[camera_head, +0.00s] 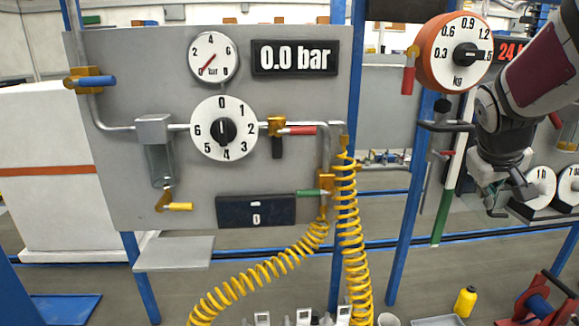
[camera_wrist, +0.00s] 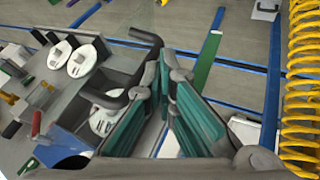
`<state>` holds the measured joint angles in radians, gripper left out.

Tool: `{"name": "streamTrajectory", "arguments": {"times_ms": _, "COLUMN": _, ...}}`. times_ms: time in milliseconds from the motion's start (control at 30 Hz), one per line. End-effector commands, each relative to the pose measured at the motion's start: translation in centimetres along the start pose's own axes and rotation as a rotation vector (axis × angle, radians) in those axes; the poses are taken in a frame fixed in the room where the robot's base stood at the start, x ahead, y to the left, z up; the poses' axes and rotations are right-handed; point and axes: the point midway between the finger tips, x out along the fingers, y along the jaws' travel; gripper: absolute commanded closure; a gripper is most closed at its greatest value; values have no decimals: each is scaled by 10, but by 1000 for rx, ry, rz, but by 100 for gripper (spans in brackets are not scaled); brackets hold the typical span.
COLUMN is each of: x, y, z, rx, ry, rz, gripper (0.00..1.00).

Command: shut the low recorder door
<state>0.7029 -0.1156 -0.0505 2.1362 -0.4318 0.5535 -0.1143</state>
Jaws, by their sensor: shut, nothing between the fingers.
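My gripper (camera_head: 507,190) is at the right of the head view, fingers pointing down, beside two white dials. In the wrist view my gripper (camera_wrist: 168,82) shows its teal-padded fingers, tips together, with nothing held. A grey box-like unit (camera_wrist: 125,78) lies left of the fingers, with a white disc (camera_wrist: 105,122) partly hidden beside it. Dark bent bars (camera_wrist: 112,100) cross in front of it. I cannot tell for certain which part is the low recorder door or how far open it stands; my arm covers much of that area in the head view.
An orange-rimmed kg dial (camera_head: 455,54) is left of my arm. A blue post (camera_head: 411,190) and a grey panel (camera_head: 110,65) with a 0.0 bar display stand further left. Yellow coiled hoses (camera_head: 350,240) hang there. A yellow bottle (camera_head: 465,301) and a red reel (camera_head: 540,300) are below.

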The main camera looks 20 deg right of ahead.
Motion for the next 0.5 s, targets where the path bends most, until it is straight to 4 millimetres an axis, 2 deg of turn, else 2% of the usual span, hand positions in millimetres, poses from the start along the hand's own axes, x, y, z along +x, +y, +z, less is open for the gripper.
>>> {"name": "streamTrajectory", "arguments": {"times_ms": 300, "x": 13, "y": 56, "z": 22, "rx": 0, "ry": -5, "rz": -1, "gripper": 100}}
{"name": "streamTrajectory", "arguments": {"times_ms": 500, "x": 23, "y": 75, "z": 25, "rx": 0, "ry": -3, "rz": 0, "gripper": 100}}
